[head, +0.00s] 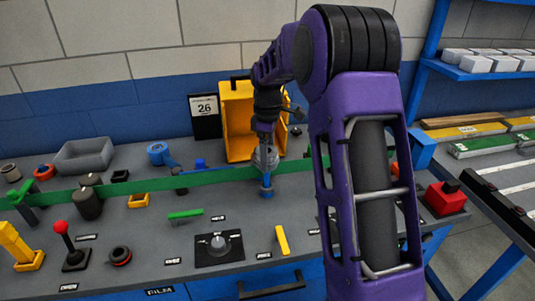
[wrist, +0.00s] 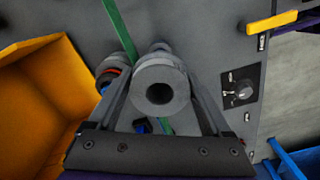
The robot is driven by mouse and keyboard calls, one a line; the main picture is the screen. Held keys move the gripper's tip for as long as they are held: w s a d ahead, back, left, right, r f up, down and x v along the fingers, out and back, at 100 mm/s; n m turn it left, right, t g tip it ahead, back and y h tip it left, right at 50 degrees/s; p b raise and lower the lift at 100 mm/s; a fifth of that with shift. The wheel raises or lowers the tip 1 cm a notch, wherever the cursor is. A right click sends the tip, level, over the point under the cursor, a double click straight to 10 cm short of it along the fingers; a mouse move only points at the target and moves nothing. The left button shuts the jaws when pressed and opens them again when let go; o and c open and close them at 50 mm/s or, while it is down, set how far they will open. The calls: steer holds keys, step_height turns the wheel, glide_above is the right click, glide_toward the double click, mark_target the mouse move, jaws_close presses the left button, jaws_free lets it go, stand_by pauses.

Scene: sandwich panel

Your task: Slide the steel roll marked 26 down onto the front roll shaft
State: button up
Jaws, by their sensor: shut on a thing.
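My gripper (head: 266,150) is shut on a grey steel roll (wrist: 148,78), whose round end with a dark central bore faces the wrist camera. The roll (head: 272,160) is partly hidden by my gripper in the head view and stands roughly upright. No number can be read on it. A blue post (head: 267,190) shows just below the roll, in front of the green strip (head: 225,175); I cannot tell whether it is the front roll shaft or whether the roll touches it. A card reading 26 (head: 205,110) stands at the back.
A yellow open box (head: 238,105) stands close behind my gripper. A black dial panel (head: 219,247) and a yellow bar (head: 282,240) lie in front. A red-knobbed lever (head: 62,230) stands at left. My arm hides much of the right side.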

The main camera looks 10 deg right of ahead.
steer(key=shift+f+b, duration=0.6)
steer(key=shift+f, duration=0.65)
steer(key=shift+f, duration=0.15)
steer(key=shift+f+b, duration=1.25)
steer(key=shift+f, duration=1.1)
steer(key=o, duration=1.5)
steer(key=shift+s, duration=0.1)
steer(key=shift+o, duration=0.2)
steer(key=shift+f, duration=0.1)
steer(key=shift+f, duration=0.1)
